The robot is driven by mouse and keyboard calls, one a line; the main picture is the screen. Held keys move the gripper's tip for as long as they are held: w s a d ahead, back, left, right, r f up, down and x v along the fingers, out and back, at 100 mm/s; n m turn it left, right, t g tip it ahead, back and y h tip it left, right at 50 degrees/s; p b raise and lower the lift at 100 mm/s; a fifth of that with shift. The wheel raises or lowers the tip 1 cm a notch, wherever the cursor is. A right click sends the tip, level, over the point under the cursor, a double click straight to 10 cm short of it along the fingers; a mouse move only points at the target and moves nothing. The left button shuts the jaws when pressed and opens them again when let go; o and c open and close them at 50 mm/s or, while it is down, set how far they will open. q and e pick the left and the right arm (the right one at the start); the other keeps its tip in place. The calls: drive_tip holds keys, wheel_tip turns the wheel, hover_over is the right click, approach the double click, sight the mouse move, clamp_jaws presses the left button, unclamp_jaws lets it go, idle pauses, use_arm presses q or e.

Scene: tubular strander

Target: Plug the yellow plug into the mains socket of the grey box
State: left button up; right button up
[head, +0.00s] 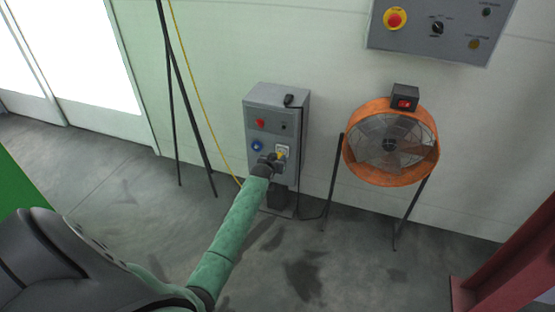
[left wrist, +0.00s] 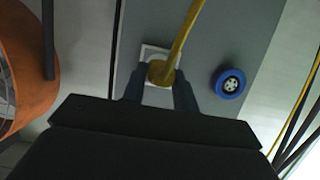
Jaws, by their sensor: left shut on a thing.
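The grey box (head: 277,112) stands on the floor against the wall. Its white mains socket (head: 283,149) is on the lower right of the front face. My left gripper (head: 274,159) is at this socket, shut on the yellow plug (head: 280,155). In the left wrist view, the yellow plug (left wrist: 161,73) sits between the two fingertips, in front of the white socket plate (left wrist: 148,53). Its yellow cable runs up from it. I cannot tell how far the plug is in, as it hides the socket's middle. My right gripper is not in view.
A blue round socket (head: 257,145) is beside the white one. An orange fan (head: 391,142) on legs stands right. Dark stand legs (head: 182,100) are left.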

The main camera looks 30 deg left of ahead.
use_arm(q)
drive_tip(key=shift+r+p, duration=0.1)
drive_tip(key=shift+p, duration=0.25)
drive_tip(key=shift+p, duration=0.35)
idle(0.6)
idle(0.6)
drive_tip(key=shift+p, duration=0.35)
drive_tip(key=shift+w+a+b, duration=0.2)
drive_tip(key=shift+w+b, duration=0.15)
drive_tip(key=shift+w, duration=0.6)
idle(0.5)
drive_tip(key=o, duration=1)
drive_tip(key=shift+o, duration=0.2)
